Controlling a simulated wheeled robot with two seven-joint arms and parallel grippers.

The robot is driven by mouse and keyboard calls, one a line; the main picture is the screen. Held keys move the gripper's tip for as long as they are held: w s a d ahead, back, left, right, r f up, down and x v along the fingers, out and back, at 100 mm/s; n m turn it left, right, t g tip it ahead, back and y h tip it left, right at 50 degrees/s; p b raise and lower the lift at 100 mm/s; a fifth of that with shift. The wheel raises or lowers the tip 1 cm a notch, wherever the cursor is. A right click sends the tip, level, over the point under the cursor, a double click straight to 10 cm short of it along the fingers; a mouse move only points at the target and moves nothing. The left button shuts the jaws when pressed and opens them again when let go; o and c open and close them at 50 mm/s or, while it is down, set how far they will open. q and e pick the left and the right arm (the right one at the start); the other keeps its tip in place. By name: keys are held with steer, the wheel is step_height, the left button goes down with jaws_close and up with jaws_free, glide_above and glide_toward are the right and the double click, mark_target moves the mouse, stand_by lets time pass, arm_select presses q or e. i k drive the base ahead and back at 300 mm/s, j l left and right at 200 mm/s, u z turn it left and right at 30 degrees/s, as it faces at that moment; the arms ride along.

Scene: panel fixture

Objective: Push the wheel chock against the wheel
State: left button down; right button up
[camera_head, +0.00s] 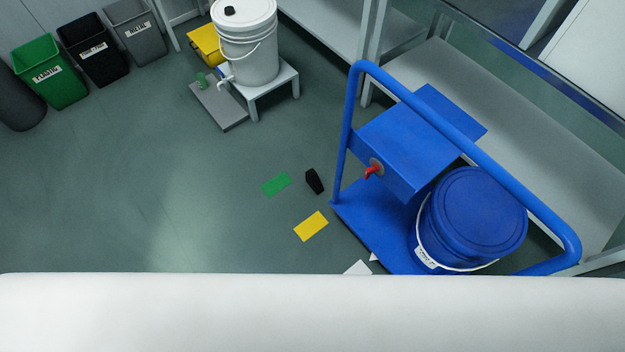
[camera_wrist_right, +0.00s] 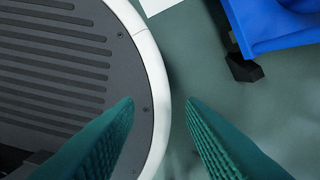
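No wheel of the cart is clearly visible in the head view. In the right wrist view a black part (camera_wrist_right: 243,68) sits at the lower edge of the blue cart (camera_wrist_right: 275,22); I cannot tell if it is a wheel or the chock. My right gripper (camera_wrist_right: 160,105) is open and empty, its teal fingers apart. My left gripper is out of view.
A yellow patch (camera_head: 311,226) and a green patch (camera_head: 276,185) lie flat near the wedge. Bins (camera_head: 50,75) stand far left. Open floor (camera_head: 150,190) lies left of the cart.

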mark_target(311, 178)
steer(key=i+j+z, duration=0.15)
steer(key=i+j, duration=0.2)
steer(key=i+j+z, duration=0.1)
steer(key=i+j, duration=0.25)
steer(key=j, duration=0.2)
steer(key=i+j+z, duration=0.15)
steer(key=i+j, duration=0.15)
steer(key=j, duration=0.25)
